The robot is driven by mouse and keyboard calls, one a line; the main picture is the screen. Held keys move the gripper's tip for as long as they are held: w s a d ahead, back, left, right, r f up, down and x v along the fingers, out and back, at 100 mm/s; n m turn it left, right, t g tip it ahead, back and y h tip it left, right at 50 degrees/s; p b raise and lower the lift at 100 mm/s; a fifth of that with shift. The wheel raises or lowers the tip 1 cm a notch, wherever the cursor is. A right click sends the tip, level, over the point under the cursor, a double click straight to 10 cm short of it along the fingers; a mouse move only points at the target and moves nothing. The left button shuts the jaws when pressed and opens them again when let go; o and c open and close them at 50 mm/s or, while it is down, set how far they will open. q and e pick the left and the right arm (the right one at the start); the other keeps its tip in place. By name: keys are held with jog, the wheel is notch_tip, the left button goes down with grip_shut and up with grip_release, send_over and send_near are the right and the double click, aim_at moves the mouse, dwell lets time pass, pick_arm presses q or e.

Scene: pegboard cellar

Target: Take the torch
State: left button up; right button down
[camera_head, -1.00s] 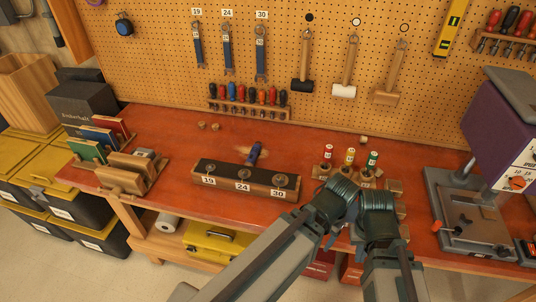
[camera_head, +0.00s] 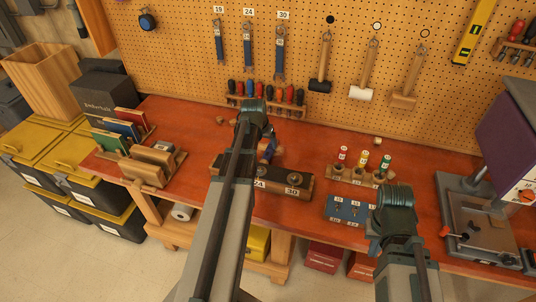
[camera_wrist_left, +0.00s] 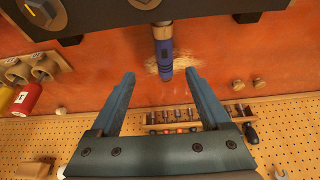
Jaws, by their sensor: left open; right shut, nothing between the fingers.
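The blue torch (camera_head: 267,150) lies on the red bench just behind the dark numbered block, partly covered by my left arm in the head view. In the left wrist view the torch (camera_wrist_left: 165,52) lies on a pale worn patch, its brownish end close to the block. My left gripper (camera_head: 254,112) is above the bench at the torch's left. In the left wrist view its open fingers (camera_wrist_left: 159,75) are spread, with the torch lined up between and ahead of the tips. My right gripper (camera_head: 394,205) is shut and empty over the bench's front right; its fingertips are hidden.
The numbered block (camera_head: 296,191) stands beside the torch. A screwdriver rack (camera_wrist_left: 195,115) is at the pegboard's foot. A wooden holder with coloured tubes (camera_head: 358,176) and a blue socket block (camera_head: 346,209) are by my right gripper. A drill press (camera_head: 478,215) stands at right.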

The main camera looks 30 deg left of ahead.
aim_at(267, 153)
pick_arm(q)
jog(key=b+x, duration=0.8)
jog(key=shift+w+f, duration=0.1)
jog(key=shift+f, duration=0.15)
jog(key=shift+w+a+f+b, duration=0.25)
jog(key=shift+w+f+b, duration=0.25)
jog(key=shift+f+b, duration=0.3)
jog(key=shift+w+a+f+b, duration=0.25)
jog(key=shift+w+f+b, duration=0.2)
jog(key=shift+f+b, duration=0.3)
jog(key=shift+w+a+f+b, duration=0.25)
jog(key=shift+w+f+b, duration=0.25)
jog(key=shift+f+b, duration=0.3)
jog(key=shift+r, duration=0.1)
grip_shut()
